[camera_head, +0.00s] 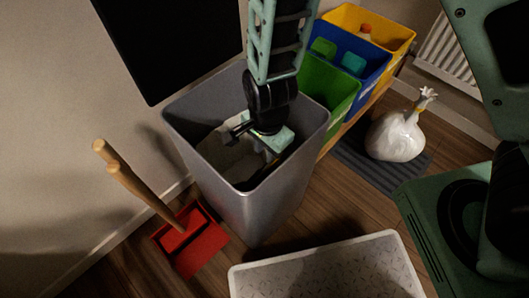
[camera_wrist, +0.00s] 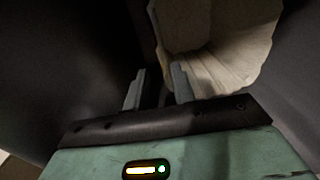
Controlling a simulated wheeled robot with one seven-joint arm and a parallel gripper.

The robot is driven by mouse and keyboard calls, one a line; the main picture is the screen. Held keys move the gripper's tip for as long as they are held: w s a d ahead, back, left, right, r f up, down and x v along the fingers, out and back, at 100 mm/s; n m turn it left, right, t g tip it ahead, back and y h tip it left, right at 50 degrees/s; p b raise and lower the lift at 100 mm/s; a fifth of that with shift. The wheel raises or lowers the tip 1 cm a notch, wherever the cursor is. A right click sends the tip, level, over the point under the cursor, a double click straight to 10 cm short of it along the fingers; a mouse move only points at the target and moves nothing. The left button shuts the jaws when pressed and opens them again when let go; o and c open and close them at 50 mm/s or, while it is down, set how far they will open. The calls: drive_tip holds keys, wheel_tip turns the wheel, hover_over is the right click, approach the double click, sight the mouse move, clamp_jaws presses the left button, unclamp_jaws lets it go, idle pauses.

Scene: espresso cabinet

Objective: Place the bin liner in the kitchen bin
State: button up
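The kitchen bin (camera_head: 262,205) is a tall, grey, open-topped bin in the middle of the head view. The bin liner (camera_head: 228,158) is a pale, open bag low inside it, towards the left; it also shows in the wrist view (camera_wrist: 215,70), at upper right. My gripper (camera_head: 268,158) reaches down inside the bin mouth. In the wrist view its two fingers (camera_wrist: 158,88) stand apart with only a dark gap between them. The liner is just beyond and beside the right finger. The lower part of the liner is hidden by the bin wall and my gripper.
Green (camera_head: 328,85), blue (camera_head: 355,55) and yellow (camera_head: 385,32) bins stand behind at right. A tied white bag (camera_head: 397,137) sits on a dark mat (camera_head: 365,170). A red dustpan (camera_head: 200,245) and wooden handles stand at left. A patterned white tray (camera_head: 325,275) lies in front.

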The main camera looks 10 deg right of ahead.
drive_tip(key=s+r+n+g+y, duration=0.1)
drive_tip(key=s+r+n, duration=0.2)
drive_tip(key=r+n, duration=0.35)
drive_tip(key=s+r+n, duration=0.3)
drive_tip(key=r, duration=0.6)
drive_tip(key=s+d+r+n, duration=0.6)
drive_tip(key=r+n, duration=0.1)
drive_tip(key=n, duration=0.2)
drive_tip(key=shift+d+r+h, duration=0.2)
drive_tip(key=shift+d+h, duration=0.05)
drive_tip(key=shift+h, duration=0.15)
drive_tip(key=shift+n, duration=0.25)
wheel_tip(320, 180, up, 31)
drive_tip(key=p, duration=3.1)
drive_tip(key=shift+f, duration=0.1)
